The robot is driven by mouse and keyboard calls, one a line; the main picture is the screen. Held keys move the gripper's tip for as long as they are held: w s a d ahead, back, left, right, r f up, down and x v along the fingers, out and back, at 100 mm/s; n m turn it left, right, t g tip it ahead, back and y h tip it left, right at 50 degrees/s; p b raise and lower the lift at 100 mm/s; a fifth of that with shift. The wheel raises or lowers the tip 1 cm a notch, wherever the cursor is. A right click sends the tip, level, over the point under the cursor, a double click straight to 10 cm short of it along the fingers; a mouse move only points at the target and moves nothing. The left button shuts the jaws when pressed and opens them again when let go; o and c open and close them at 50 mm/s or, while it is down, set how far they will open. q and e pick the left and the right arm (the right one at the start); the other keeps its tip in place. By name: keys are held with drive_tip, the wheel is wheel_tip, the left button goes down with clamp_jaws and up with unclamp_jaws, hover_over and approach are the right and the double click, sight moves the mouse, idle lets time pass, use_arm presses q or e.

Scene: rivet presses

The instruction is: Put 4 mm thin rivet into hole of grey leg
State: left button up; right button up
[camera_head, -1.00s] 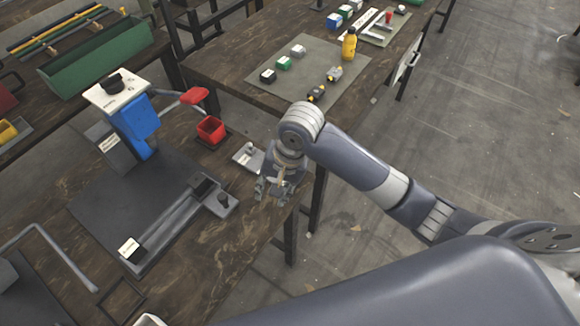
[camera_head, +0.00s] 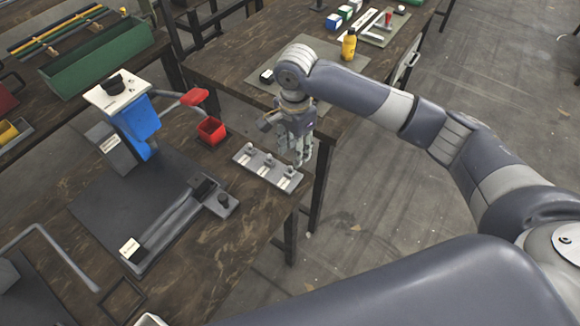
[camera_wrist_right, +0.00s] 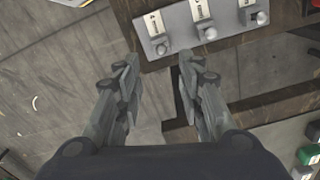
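A light grey rivet holder (camera_head: 268,168) lies on the wooden bench near its right edge, with three white labels and a small round metal piece by each. It also shows at the top of the right wrist view (camera_wrist_right: 175,48); the labels are too small to read surely, so I cannot tell which rivet is 4 mm thin. My right gripper (camera_head: 298,155) is just beyond the holder, apart from it; in its wrist view the fingers (camera_wrist_right: 158,65) are apart with nothing between them. A long grey bar (camera_head: 172,232), probably the grey leg, lies by the press; its hole is not discernible. My left gripper is out of view.
The blue press (camera_head: 140,122) with a red handle (camera_head: 194,96) stands on the left. A red bin (camera_head: 211,130) sits between press and holder. A second table (camera_head: 222,62) is behind, with a yellow bottle (camera_head: 349,45).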

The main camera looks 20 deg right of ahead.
sight(290, 167)
drive_tip(key=f, duration=0.2)
drive_tip(key=a+f+p, duration=0.1)
drive_tip(key=f, duration=0.1)
drive_tip(key=shift+s+a+f, duration=0.1)
drive_tip(key=shift+f, duration=0.7)
drive_tip(key=shift+c, duration=0.5)
clamp_jaws()
